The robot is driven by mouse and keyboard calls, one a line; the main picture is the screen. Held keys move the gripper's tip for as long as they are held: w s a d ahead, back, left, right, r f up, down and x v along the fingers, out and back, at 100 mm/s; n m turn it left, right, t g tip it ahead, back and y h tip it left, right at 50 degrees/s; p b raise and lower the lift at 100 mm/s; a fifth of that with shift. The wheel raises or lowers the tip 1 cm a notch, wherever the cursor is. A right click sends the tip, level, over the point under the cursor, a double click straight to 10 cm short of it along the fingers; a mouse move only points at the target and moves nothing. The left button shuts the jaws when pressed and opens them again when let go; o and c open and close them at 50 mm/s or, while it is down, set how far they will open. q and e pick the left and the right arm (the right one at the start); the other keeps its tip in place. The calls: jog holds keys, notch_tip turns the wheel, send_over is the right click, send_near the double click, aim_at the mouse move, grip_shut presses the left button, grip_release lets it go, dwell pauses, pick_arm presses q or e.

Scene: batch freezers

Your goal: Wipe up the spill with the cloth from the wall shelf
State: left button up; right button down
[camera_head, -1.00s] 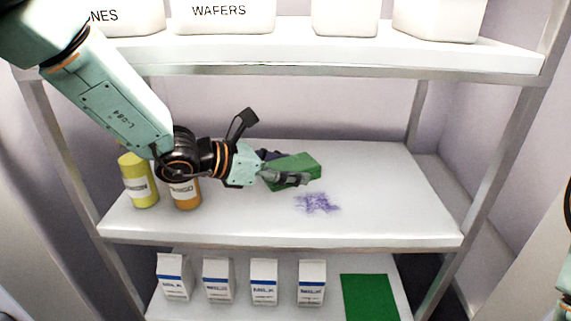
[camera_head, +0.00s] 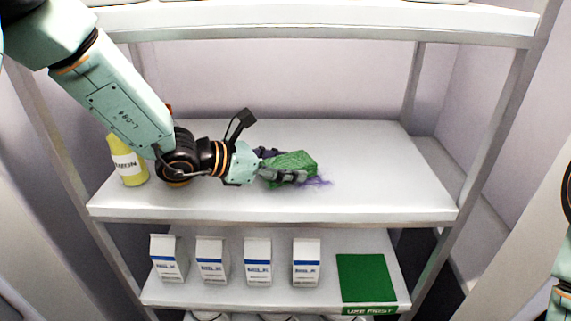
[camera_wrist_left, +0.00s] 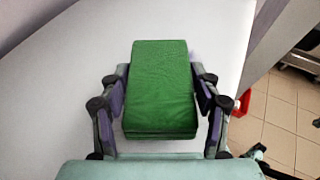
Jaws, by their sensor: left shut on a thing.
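My left gripper (camera_head: 283,169) is shut on a folded green cloth (camera_head: 295,163) at the middle of the white shelf board (camera_head: 385,165). The cloth also shows between the two fingers in the left wrist view (camera_wrist_left: 160,85). A purple spill (camera_head: 318,182) lies on the board. It shows at the cloth's right and front edge, and the cloth and gripper hide the rest of it. I cannot tell for sure whether the cloth touches the board. My right gripper is not in view; only a part of my right arm shows at the right edge.
A yellow bottle (camera_head: 127,163) stands at the left of the same board, and another bottle is mostly hidden behind my wrist. On the shelf below stand several milk cartons (camera_head: 258,262) and a green mat (camera_head: 365,278). The board's right side is clear.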

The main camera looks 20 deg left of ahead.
pick_arm(q)
jog(key=shift+a+f, duration=0.15)
jog(key=shift+a, duration=0.35)
jog(key=shift+d+f+b, duration=0.15)
jog(key=shift+d+b, duration=0.2)
jog(key=shift+d, duration=0.05)
jog(key=shift+a+f+b, duration=0.3)
jog(key=shift+a+f, duration=0.05)
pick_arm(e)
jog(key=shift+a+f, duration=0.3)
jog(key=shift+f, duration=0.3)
pick_arm(q)
jog(key=shift+d+f, duration=0.2)
jog(key=shift+d, duration=0.1)
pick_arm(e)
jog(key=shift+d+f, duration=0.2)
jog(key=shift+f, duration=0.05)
pick_arm(q)
jog(key=shift+f+b, duration=0.1)
jog(key=shift+b, duration=0.25)
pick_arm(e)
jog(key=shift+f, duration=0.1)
